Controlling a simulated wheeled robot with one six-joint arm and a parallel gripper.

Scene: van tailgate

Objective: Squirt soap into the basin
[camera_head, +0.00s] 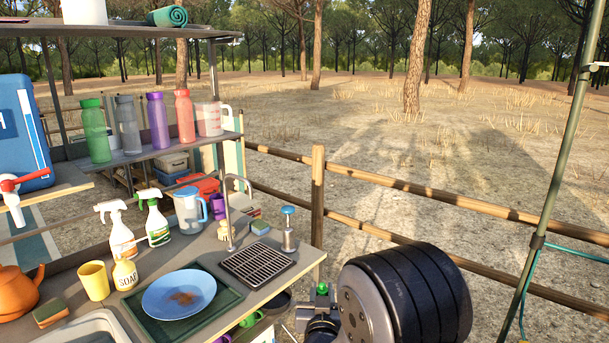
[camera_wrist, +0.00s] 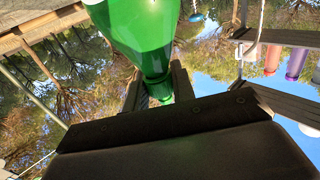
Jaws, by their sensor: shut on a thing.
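In the wrist view my gripper (camera_wrist: 158,84) is shut on a green bottle (camera_wrist: 145,35). Its narrow neck and ribbed green cap sit between the dark fingers, and its wide body runs out of the top of the picture. In the head view the basin (camera_head: 82,327) is a pale sink, cut off at the lower left. A cream bottle labelled SOAP (camera_head: 125,276) stands on the counter behind it. My arm shows at the lower right, away from the basin; the gripper and its bottle cannot be made out clearly there.
A blue plate (camera_head: 179,295) lies on a green tray (camera_head: 228,298) beside the basin. A yellow cup (camera_head: 94,281), orange kettle (camera_head: 18,292), spray bottles (camera_head: 156,222), tap (camera_head: 229,205) and blue-topped dispenser (camera_head: 289,230) stand on the counter. A shelf (camera_head: 150,153) with bottles hangs above.

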